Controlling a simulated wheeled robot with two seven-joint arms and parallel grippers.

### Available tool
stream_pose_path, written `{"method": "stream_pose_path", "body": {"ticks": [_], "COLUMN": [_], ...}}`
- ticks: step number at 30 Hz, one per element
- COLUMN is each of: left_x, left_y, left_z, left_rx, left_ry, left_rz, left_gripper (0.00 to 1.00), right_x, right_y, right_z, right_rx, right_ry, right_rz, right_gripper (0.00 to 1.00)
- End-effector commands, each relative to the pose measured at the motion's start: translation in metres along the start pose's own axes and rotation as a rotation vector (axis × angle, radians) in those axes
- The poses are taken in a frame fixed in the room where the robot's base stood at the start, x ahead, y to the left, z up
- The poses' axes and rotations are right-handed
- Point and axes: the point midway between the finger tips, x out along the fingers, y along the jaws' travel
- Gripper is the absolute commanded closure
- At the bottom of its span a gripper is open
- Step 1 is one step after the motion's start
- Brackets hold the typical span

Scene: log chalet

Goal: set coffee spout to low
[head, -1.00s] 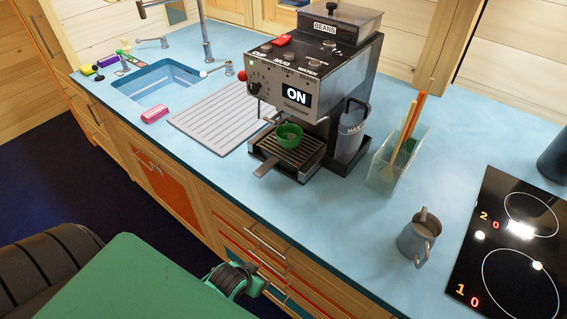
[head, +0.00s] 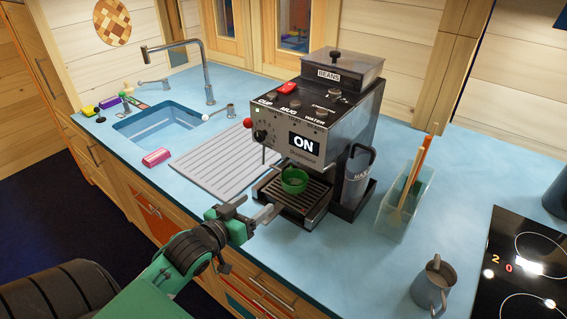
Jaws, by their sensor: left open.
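The coffee machine (head: 318,135) stands on the blue counter with "ON" on its front display. A green cup (head: 293,181) sits on its slatted drip tray (head: 290,205), under the overhanging head. The spout is not clearly distinguishable above the cup, so I cannot tell its height. My left gripper (head: 243,214) is open in front of the machine, low and left of the drip tray. It is close to the tray's grey front handle (head: 265,215); I cannot tell whether they touch. My right gripper is not in view.
A ribbed draining board (head: 208,168) and sink (head: 158,128) lie left of the machine. A clear utensil holder (head: 405,208), a grey jug (head: 432,286) and a black hob (head: 515,265) are to the right.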

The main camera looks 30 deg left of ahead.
Motion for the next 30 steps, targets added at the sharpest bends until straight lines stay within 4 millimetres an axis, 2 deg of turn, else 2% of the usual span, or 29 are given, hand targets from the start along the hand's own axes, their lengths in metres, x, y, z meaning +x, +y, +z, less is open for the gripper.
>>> {"method": "stream_pose_path", "body": {"ticks": [1,3,6,14,30], "left_x": [0.002,0.002,0.003,0.021,0.1], "left_y": [-0.003,-0.005,-0.007,-0.006,-0.002], "left_z": [-0.013,-0.027,-0.038,-0.044,-0.056], "left_rx": [-0.006,-0.018,-0.027,-0.03,-0.03], "left_ry": [0.046,0.096,0.134,0.143,0.141], "left_rz": [0.015,0.032,0.047,0.05,0.049], "left_gripper": [0.34,0.34,0.34,0.34,0.34], "right_x": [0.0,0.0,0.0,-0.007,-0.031], "right_y": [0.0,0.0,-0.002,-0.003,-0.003], "right_z": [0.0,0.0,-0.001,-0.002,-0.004], "right_rx": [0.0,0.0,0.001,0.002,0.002], "right_ry": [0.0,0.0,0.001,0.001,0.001], "right_rz": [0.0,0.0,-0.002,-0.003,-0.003], "right_gripper": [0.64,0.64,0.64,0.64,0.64]}}
